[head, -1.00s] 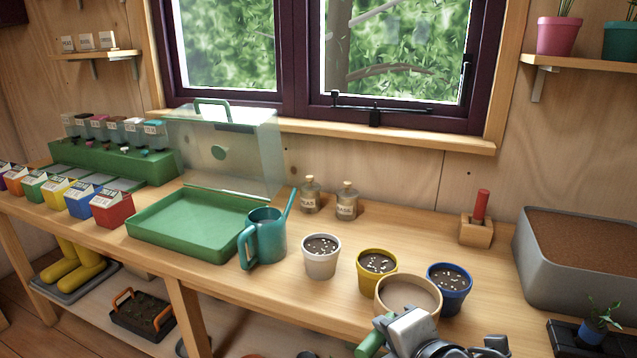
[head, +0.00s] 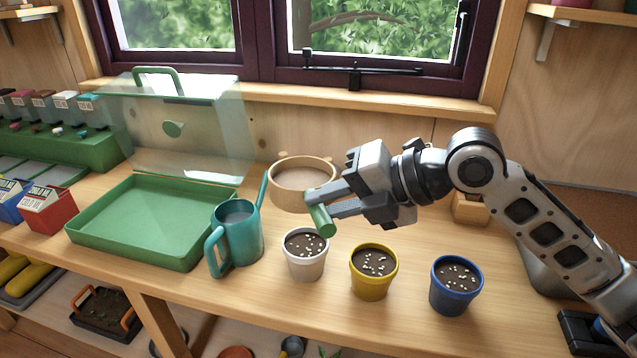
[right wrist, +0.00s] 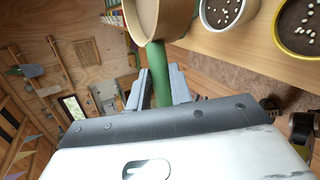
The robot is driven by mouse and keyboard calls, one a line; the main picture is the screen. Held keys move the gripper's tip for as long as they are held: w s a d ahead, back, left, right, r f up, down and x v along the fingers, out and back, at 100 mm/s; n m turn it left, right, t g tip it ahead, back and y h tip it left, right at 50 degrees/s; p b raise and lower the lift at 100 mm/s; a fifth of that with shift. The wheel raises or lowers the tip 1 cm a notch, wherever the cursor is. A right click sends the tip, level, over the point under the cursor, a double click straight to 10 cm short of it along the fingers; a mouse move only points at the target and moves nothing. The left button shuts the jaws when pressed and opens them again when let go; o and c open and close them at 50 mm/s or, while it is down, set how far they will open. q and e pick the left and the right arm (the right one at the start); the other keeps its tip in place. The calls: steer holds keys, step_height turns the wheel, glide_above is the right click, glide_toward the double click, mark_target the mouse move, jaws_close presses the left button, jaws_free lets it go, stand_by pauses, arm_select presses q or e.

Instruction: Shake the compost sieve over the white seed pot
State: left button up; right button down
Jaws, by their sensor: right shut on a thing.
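The compost sieve (head: 284,200), a round wooden ring with a mesh and a green handle, is held in the air, tilted little if at all. In the head view it shows above and behind the white seed pot (head: 304,268); whether it is right over the pot I cannot tell. My right gripper (head: 325,206) is shut on the green handle. In the right wrist view the fingers (right wrist: 160,88) clasp the handle below the sieve's ring (right wrist: 176,20). The white pot (right wrist: 204,18) holds dark soil with white specks, its top uncovered in both views. My left gripper is not in view.
A teal watering can (head: 238,243) stands close left of the white pot. A yellow pot (head: 372,285) and a blue pot (head: 456,294) stand to its right. A green tray (head: 135,250) with a raised clear lid lies further left.

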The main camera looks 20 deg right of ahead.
arm_select(q)
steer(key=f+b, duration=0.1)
steer(key=b, duration=0.2)
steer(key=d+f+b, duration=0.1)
steer(key=b, duration=0.1)
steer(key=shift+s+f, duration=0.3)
stand_by(0.4)
